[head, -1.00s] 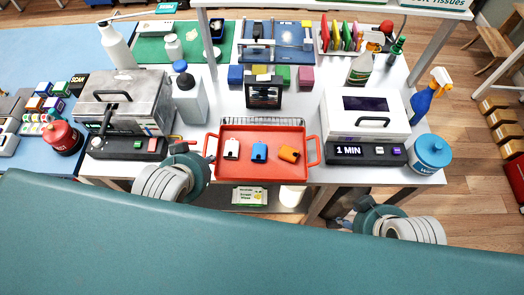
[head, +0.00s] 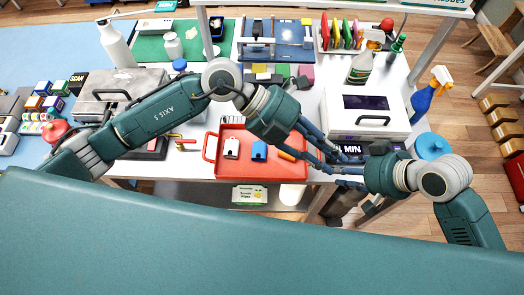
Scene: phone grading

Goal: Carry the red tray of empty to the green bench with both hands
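The red tray (head: 250,173) lies on the white table in the head view. In it are a white piece (head: 231,148), a blue piece (head: 259,151) and an orange piece (head: 287,155) partly hidden. Its left handle (head: 207,147) shows; its right end is behind my grippers. My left gripper (head: 344,168) reaches across above the tray, its fingers apart, tips beyond the right end. My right gripper (head: 328,170) comes in from the right and points left; its fingers overlap the left ones in the picture. I cannot tell whether they touch or whether either touches the handle.
A white machine (head: 365,108) with a black "MIN" front stands right of the tray. A grey metal box (head: 105,85) stands left. A blue-lidded tub (head: 432,146) and a spray bottle (head: 430,92) are at the right edge. A green mat (head: 150,48) lies at the back.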

